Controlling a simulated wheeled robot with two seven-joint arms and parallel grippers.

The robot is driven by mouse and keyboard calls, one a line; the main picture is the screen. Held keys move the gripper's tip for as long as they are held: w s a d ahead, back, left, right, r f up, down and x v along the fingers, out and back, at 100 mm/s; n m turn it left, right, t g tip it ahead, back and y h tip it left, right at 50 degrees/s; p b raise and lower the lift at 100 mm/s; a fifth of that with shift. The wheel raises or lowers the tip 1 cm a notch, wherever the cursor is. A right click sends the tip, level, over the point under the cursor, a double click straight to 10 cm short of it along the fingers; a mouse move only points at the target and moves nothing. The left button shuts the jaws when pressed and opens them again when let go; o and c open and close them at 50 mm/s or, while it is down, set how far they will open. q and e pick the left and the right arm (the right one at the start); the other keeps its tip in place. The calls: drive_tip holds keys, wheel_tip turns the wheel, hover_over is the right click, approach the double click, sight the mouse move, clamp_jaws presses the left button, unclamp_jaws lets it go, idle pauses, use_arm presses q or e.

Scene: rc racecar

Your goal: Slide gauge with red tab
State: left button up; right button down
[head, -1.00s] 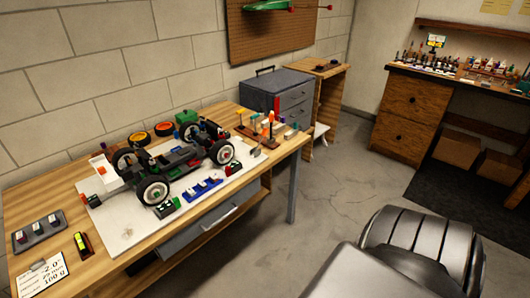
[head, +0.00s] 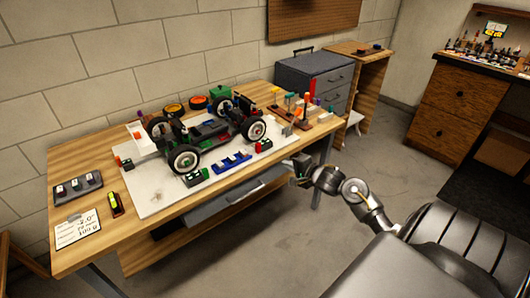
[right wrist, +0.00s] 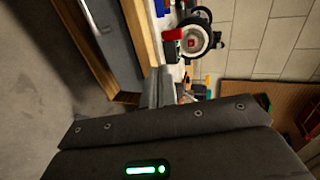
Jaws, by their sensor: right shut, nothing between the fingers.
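A small dark gauge block with a red tab (head: 264,145) stands on the white board (head: 150,197) beside the near right wheel of the racecar (head: 208,130). What looks like the same red tab (right wrist: 174,34) shows in the right wrist view, close to a wheel (right wrist: 194,38). A similar dark green block (head: 195,177) stands by the near left wheel. My right gripper (head: 293,165) is shut and empty, just off the table's front edge, right of and below the red tab. Its fingers (right wrist: 160,84) point toward the table. My left gripper is not seen.
A blue rack (head: 232,163) lies on the board's front part. A wooden stand with colourful tools (head: 290,118) is at the table's right end. A grey drawer (head: 235,193) hangs under the tabletop. A grey tool chest (head: 315,75) stands behind.

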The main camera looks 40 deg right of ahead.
wheel_tip(320, 180, up, 2)
drive_tip(key=b, duration=0.1)
approach(260, 147)
drive_tip(key=x, duration=0.5)
drive_tip(key=shift+s+f, duration=0.15)
drive_tip(key=shift+f, duration=0.15)
drive_tip(key=shift+w, duration=0.8)
